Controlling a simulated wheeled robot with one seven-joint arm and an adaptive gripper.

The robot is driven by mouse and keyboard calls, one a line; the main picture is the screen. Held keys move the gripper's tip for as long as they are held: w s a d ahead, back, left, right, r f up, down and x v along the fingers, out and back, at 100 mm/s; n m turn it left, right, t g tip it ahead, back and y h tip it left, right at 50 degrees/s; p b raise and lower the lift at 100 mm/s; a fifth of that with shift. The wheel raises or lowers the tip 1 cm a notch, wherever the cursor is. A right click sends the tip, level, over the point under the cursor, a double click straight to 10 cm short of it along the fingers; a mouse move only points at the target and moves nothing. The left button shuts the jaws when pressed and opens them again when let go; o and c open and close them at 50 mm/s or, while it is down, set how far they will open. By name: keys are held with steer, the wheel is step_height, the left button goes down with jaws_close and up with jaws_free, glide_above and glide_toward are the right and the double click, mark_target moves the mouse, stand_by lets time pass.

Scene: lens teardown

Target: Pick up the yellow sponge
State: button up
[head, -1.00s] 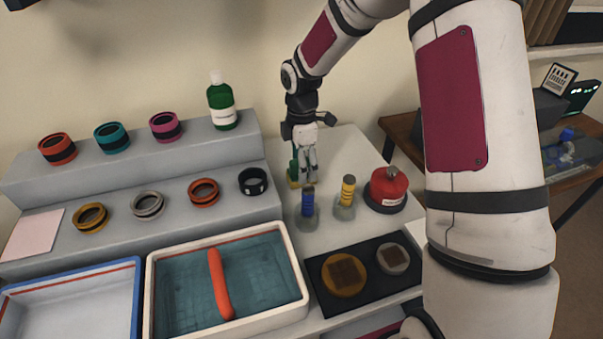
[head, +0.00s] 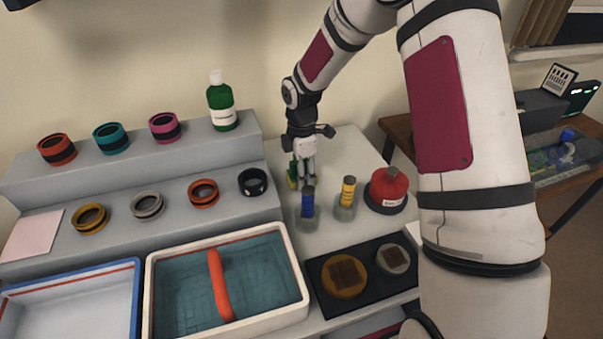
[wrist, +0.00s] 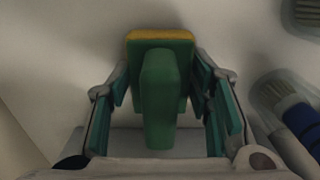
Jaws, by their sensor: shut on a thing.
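The sponge (wrist: 161,36) is green with a yellow layer along its far edge, and a narrower green part rises from it toward the wrist camera. My gripper (wrist: 161,98) is shut on it, with one teal-padded finger on each side. In the head view the sponge (head: 292,176) shows as a small green and yellow patch at the left of my gripper (head: 302,176), partly hidden by the fingers. It is at the light counter, behind the blue-banded bottle; I cannot tell whether it touches the surface.
A blue-banded bottle (head: 308,203) and a yellow-banded bottle (head: 346,196) stand close in front of my gripper. A red container (head: 387,187) stands to the right. A stepped grey shelf (head: 150,178) with several rings is at the left. A water-filled tray (head: 297,284) lies in front.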

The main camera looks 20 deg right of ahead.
step_height(320, 180, up, 10)
steer(key=shift+r+p, duration=0.1)
steer(key=shift+p, duration=0.2)
steer(key=o, duration=0.7)
steer(key=c, duration=0.4)
steer(key=shift+c, duration=0.2)
